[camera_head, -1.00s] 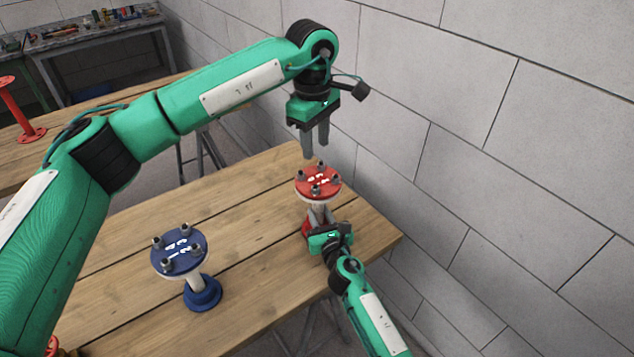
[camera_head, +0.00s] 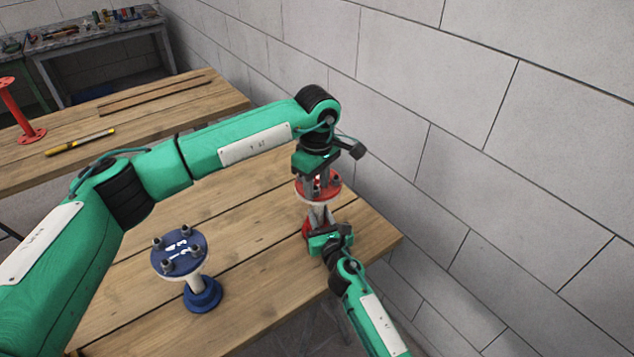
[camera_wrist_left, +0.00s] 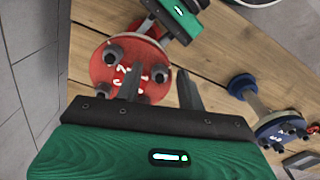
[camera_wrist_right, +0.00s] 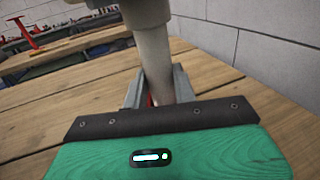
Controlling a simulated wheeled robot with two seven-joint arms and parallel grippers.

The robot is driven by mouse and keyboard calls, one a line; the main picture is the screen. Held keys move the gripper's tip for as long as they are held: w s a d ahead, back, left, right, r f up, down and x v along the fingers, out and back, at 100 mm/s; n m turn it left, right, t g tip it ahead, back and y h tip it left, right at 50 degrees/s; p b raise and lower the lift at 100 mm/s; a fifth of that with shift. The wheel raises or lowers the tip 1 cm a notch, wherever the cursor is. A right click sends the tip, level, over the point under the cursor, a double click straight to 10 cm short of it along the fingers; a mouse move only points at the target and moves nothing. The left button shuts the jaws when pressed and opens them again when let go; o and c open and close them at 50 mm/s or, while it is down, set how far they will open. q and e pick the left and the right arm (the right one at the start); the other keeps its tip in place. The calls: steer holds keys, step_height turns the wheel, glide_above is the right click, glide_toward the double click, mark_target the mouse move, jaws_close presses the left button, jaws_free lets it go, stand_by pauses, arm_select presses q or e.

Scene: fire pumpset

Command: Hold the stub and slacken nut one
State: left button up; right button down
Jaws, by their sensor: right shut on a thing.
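The red stub (camera_head: 332,196) stands on the wooden table near the wall. Its red top flange carries several bolts with dark nuts and white markings, also in the left wrist view (camera_wrist_left: 104,72). My left gripper (camera_head: 318,187) points down at the flange; its two fingers are apart. In the left wrist view a nut (camera_wrist_left: 159,73) shows between the fingers; I cannot tell whether they touch it or whether it is nut one. My right gripper (camera_head: 322,226) is shut on the stub's pale pipe (camera_wrist_right: 152,58), below the flange.
A blue stub (camera_head: 180,250) with nuts on its flange stands on the same table, to the left. The grey wall (camera_head: 480,150) rises close on the right. A second table behind holds a yellow-handled tool (camera_head: 80,142) and a red stand (camera_head: 20,112).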

arm_select(q)
jaws_close()
